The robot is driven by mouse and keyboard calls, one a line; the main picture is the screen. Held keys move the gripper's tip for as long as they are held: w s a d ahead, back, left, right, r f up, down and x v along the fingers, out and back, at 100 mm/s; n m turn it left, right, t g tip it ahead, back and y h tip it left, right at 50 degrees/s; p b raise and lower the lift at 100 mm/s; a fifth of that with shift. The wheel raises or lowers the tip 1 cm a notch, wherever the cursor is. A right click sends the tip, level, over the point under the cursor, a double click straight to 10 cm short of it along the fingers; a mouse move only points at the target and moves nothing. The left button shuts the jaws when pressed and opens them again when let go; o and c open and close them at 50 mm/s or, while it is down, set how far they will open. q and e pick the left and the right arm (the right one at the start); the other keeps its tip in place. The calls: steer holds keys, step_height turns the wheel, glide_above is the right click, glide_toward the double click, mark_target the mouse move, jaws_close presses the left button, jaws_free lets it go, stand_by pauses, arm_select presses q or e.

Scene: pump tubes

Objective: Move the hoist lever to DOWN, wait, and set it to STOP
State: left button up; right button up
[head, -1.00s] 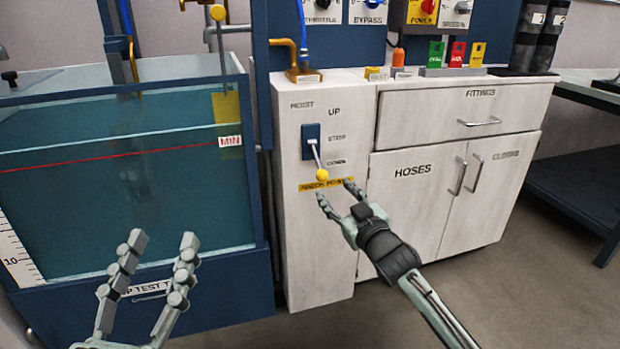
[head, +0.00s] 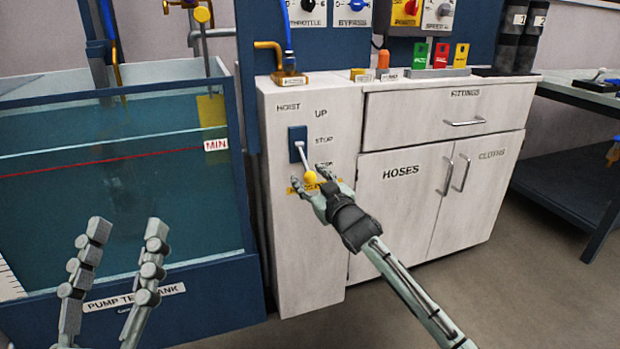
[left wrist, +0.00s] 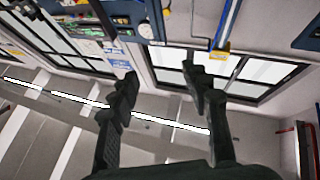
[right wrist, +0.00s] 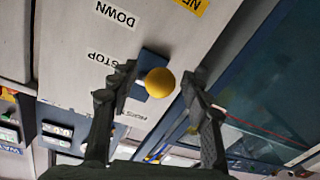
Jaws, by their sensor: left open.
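The hoist lever (head: 303,158) sticks out of a blue slot plate (head: 297,137) on the white cabinet, beside the UP, STOP and DOWN labels. Its yellow knob (head: 310,178) appears low and to the right of the plate. I cannot tell which label it is set at. My right gripper (head: 309,176) is open, one finger on each side of the knob. In the right wrist view the knob (right wrist: 160,82) sits between the fingers, with no clear grip. A finger partly hides the DOWN label in the head view. My left gripper (head: 128,229) is open and empty before the tank.
A water-filled test tank (head: 215,250) with a red MIN line stands at left. Cabinet doors (head: 400,205) and a drawer lie right of the lever. Control boxes (head: 405,15) hang above the cabinet. A bench (head: 570,200) stands at far right. Floor in front is clear.

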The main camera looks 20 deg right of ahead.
jaws_close()
stand_by(0.3)
